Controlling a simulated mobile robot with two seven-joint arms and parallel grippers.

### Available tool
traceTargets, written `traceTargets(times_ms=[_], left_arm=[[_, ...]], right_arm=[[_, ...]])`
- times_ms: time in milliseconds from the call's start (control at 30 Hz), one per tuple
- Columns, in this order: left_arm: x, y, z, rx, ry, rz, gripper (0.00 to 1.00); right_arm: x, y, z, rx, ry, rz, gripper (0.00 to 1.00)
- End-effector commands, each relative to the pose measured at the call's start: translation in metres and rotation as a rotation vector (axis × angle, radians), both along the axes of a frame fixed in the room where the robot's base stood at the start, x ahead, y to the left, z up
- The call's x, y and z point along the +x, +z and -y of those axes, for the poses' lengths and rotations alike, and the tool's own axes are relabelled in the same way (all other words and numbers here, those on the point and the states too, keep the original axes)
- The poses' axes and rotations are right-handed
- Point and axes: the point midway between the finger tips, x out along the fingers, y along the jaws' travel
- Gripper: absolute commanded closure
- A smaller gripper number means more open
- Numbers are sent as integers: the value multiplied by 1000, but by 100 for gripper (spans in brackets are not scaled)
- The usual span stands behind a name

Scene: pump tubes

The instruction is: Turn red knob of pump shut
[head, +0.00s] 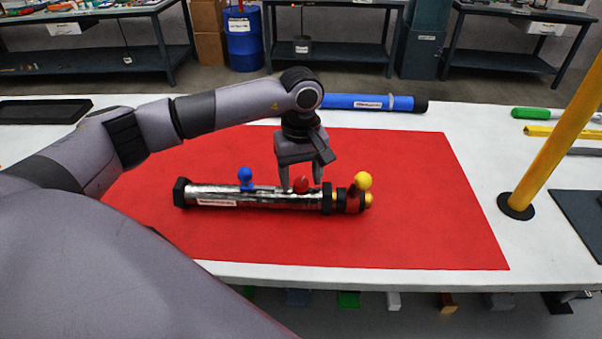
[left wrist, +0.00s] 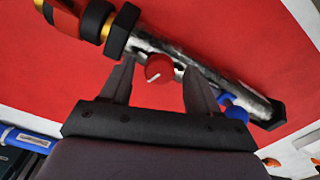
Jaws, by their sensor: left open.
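The pump (head: 270,197) is a silver tube with black end pieces, lying on a red mat (head: 420,230). Its red knob (head: 301,185) is on the tube near the right end, and the knob also shows in the left wrist view (left wrist: 159,69) with a white mark on its face. A blue ball knob (head: 245,175) stands left of it and a yellow ball knob (head: 363,180) at the right end. My left gripper (head: 301,187) points down over the red knob. Its fingers are open, one on either side of the knob (left wrist: 158,75), with no clear contact. My right gripper is not in view.
A blue tube (head: 370,103) lies behind the mat. A yellow post (head: 555,130) rises at the right. A black tray (head: 45,110) sits at the left, and green and yellow tools (head: 545,114) lie far right. The mat around the pump is clear.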

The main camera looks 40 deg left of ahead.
Motion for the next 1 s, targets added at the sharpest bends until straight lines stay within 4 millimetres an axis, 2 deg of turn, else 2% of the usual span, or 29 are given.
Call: traceTargets(times_ms=[233,400,733,1000], left_arm=[[0,-1,0,0,0,0,39],[0,-1,0,0,0,0,94],[0,-1,0,-1,29,1,95],[1,-1,0,-1,177,3,95]], right_arm=[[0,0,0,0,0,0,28],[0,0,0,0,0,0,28],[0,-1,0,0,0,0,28],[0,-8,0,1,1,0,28]])
